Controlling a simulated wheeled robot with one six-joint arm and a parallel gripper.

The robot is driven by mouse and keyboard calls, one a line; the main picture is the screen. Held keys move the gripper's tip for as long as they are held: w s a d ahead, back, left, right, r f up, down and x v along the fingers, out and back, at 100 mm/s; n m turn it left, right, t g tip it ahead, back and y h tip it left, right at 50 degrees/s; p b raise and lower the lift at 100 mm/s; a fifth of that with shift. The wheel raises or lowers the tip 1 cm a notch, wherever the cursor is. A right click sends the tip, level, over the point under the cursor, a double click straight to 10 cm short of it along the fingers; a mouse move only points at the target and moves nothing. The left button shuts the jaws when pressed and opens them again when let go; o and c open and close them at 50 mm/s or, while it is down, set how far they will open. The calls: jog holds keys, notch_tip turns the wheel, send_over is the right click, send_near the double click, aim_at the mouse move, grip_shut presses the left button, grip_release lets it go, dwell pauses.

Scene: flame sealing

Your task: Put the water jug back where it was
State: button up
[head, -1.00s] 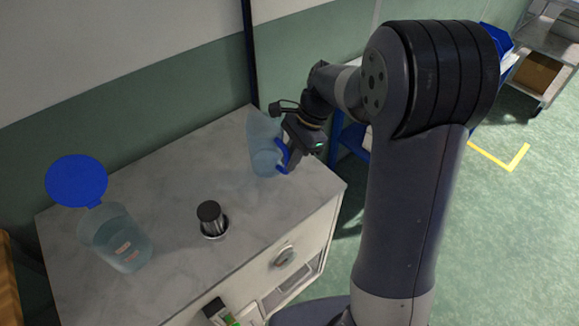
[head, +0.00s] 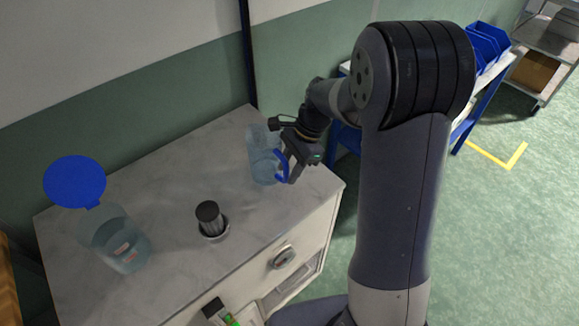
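The water jug (head: 262,158) is clear pale blue with a blue handle (head: 281,166) on its right side. It is about upright at the back right of the marble-topped cabinet (head: 175,185). I cannot tell whether its base touches the top or hangs just above it. My gripper (head: 289,175) reaches in from the right and is shut on the handle. The fingertips are small and partly merge with the handle in this view.
A clear container (head: 122,245) with liquid and a raised round blue lid (head: 75,182) stands at the left. A dark-capped metal cylinder (head: 209,217) sits in a round opening mid-cabinet. The wall is close behind. Blue bins (head: 487,45) stand at the far right.

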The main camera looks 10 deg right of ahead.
jog(key=v, duration=1.2)
jog(key=shift+r, duration=0.15)
jog(key=shift+a, duration=0.1)
dwell(0.3)
